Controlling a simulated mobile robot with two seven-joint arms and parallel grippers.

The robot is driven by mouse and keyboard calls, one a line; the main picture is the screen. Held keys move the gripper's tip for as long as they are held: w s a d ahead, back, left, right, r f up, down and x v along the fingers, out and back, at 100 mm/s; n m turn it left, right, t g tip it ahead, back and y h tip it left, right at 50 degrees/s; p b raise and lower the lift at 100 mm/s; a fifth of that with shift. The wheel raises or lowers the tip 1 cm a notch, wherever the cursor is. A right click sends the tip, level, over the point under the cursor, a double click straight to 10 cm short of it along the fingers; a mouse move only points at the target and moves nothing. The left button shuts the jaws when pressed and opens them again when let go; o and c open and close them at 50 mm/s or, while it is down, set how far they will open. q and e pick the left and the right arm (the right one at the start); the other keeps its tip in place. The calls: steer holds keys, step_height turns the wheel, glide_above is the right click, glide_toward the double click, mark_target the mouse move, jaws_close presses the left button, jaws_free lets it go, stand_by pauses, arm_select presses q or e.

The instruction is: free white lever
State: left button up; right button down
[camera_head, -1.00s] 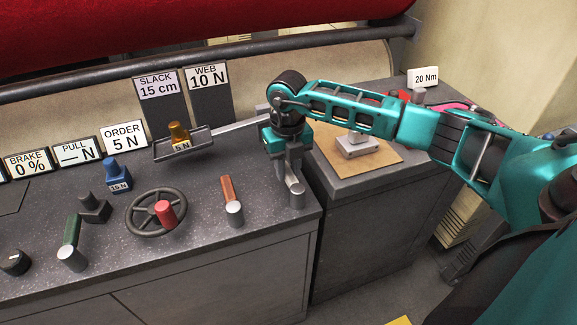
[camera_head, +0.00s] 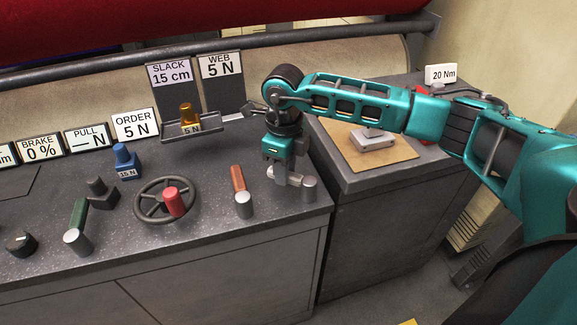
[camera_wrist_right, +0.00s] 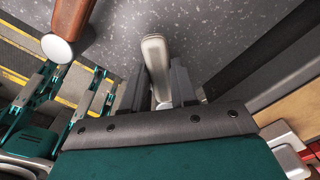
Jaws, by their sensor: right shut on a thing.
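The white lever (camera_wrist_right: 156,62) is a pale, rounded bar, and it lies between the two fingers of my right gripper (camera_wrist_right: 160,90) in the right wrist view. In the head view my right gripper (camera_head: 281,176) points down at the right end of the grey console and is shut on the lever. A short pale piece of the lever (camera_head: 294,179) shows between the fingers and its grey round hub (camera_head: 309,188). My left gripper is in neither view.
A brown lever (camera_head: 238,180) stands just left of the gripper, then a handwheel (camera_head: 150,211) with a red knob. A weight tray (camera_head: 205,133) holds a brass 5 N weight (camera_head: 187,113). The WEB sign (camera_head: 221,66) reads 5 N. A lower cabinet (camera_head: 375,182) stands right.

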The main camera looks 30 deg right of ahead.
steer(key=shift+s+a+n, duration=0.2)
steer(key=shift+a+n, duration=0.15)
steer(key=shift+n, duration=0.55)
steer(key=shift+s+a+n+b, duration=0.15)
steer(key=shift+n+b, duration=0.15)
steer(key=shift+n, duration=0.1)
steer(key=shift+r, duration=0.1)
steer(key=c, duration=0.9)
jaws_free()
step_height(320, 180, up, 13)
steer(key=shift+f, duration=0.1)
